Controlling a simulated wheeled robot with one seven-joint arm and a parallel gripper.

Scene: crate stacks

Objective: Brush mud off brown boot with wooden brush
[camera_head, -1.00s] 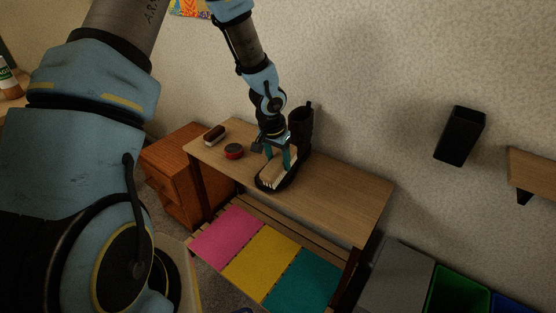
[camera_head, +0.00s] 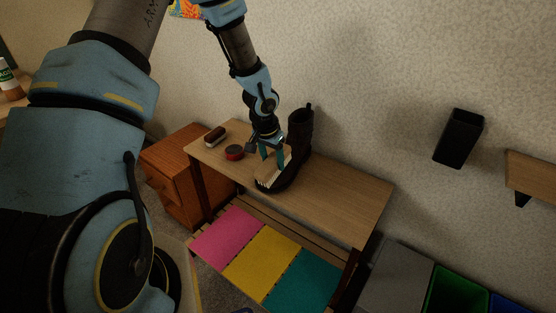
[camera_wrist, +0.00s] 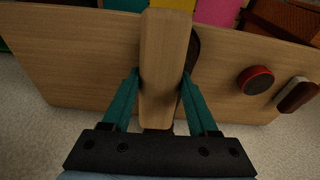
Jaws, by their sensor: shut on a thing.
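A dark brown boot (camera_head: 300,135) stands upright on the wooden bench, its toe pointing to the front left. My gripper (camera_head: 273,155) is shut on the wooden brush (camera_head: 272,170), whose pale bristles face down at the boot's toe. Whether the bristles touch the boot is hard to tell. In the wrist view the brush (camera_wrist: 166,60) lies between my two teal fingers (camera_wrist: 160,90) and hides most of the boot; a dark edge of the boot (camera_wrist: 191,60) shows beside it. I cannot make out mud on the boot.
A red tin (camera_head: 234,152) and a dark brush with pale bristles (camera_head: 215,136) lie on the bench (camera_head: 345,195), left of the boot. The bench's right part is clear. Pink, yellow and teal mats (camera_head: 262,255) lie below. A black holder (camera_head: 459,137) hangs on the wall.

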